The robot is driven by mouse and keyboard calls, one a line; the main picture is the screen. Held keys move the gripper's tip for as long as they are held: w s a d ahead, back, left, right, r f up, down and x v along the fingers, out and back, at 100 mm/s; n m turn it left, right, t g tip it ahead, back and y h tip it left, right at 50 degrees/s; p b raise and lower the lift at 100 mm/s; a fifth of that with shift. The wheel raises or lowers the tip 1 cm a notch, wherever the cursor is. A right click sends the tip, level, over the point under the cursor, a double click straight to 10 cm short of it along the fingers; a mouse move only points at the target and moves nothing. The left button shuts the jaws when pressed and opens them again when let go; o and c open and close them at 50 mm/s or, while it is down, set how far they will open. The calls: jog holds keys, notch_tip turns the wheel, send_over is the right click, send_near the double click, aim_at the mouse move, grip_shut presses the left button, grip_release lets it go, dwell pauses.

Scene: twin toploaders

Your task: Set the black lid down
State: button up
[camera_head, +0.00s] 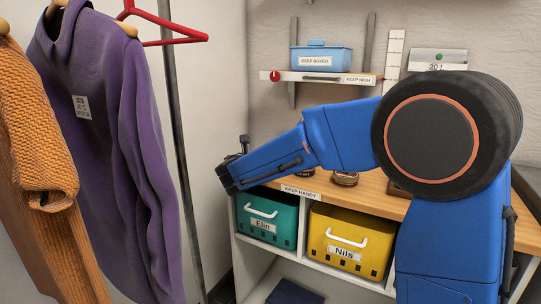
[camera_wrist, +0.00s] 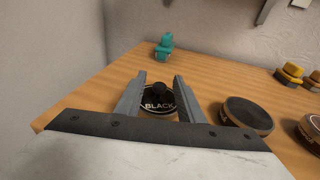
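The black lid (camera_wrist: 158,103), round with a dark knob and the word BLACK on it, shows in the wrist view on the wooden counter top. My gripper (camera_wrist: 159,74) is open, with its two grey fingers apart on either side of the knob. Wood-coloured gaps show between the knob and the fingers. The lid's near edge is partly hidden by my gripper. In the head view my gripper (camera_head: 228,172) is at the left end of the counter, and I cannot make out the lid there.
A dark round tin (camera_wrist: 248,113) stands right of the lid. A teal object (camera_wrist: 164,47) stands farther back; amber-topped items (camera_wrist: 290,75) are at right. Teal (camera_head: 267,217) and yellow (camera_head: 350,239) bins sit below the counter (camera_head: 372,188). Hanging clothes (camera_head: 100,150) are at left.

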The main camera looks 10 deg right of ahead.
jog(key=v, duration=0.7)
jog(key=shift+f, duration=0.1)
